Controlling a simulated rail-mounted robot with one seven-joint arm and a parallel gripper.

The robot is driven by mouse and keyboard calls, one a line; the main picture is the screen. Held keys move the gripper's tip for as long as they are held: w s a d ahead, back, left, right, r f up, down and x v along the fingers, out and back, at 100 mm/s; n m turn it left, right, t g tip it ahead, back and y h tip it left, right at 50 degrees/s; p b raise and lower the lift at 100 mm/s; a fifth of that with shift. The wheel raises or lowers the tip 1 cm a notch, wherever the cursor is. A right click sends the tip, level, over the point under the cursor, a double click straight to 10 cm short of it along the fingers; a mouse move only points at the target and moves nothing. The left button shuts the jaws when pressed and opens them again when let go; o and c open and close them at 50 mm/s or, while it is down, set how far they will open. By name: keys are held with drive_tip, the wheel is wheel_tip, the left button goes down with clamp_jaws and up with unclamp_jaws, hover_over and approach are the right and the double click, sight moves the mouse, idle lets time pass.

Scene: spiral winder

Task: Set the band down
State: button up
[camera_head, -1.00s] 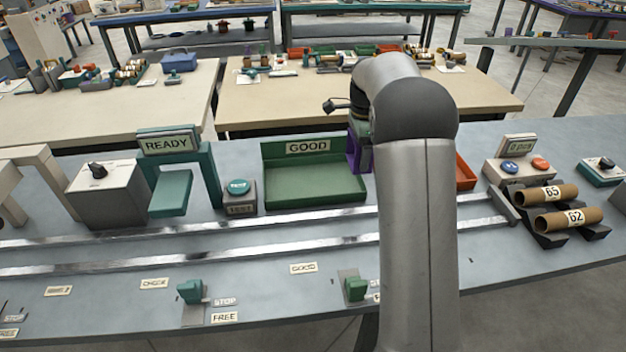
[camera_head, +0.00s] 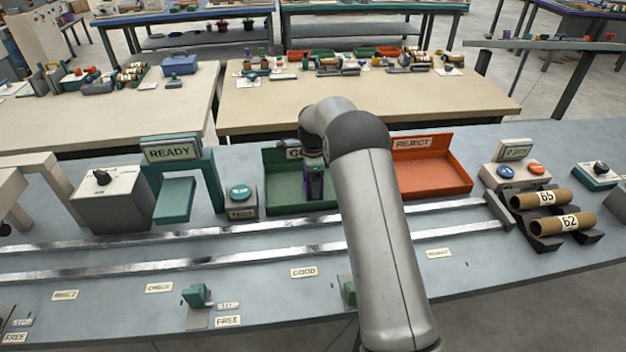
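My gripper (camera_head: 315,185), with purple parts, hangs down over the right half of the green GOOD tray (camera_head: 282,192). Its fingertips are small and dark here, and I cannot tell whether they are open or shut. I cannot make out a band in or near it. My arm covers the right end of the GOOD tray, and my wrist hides part of its label.
The orange REJECT tray (camera_head: 435,178) stands to the right, partly behind my arm. The teal READY gate (camera_head: 175,175) and TEST button (camera_head: 240,195) stand to the left. Two cardboard tubes, 65 (camera_head: 541,198) and 62 (camera_head: 565,221), lie at right. Metal rails (camera_head: 200,240) run in front.

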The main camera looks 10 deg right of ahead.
drive_tip(key=shift+f, duration=0.4)
drive_tip(key=shift+f, duration=0.2)
drive_tip(key=o, duration=0.9)
drive_tip(key=shift+r, duration=0.1)
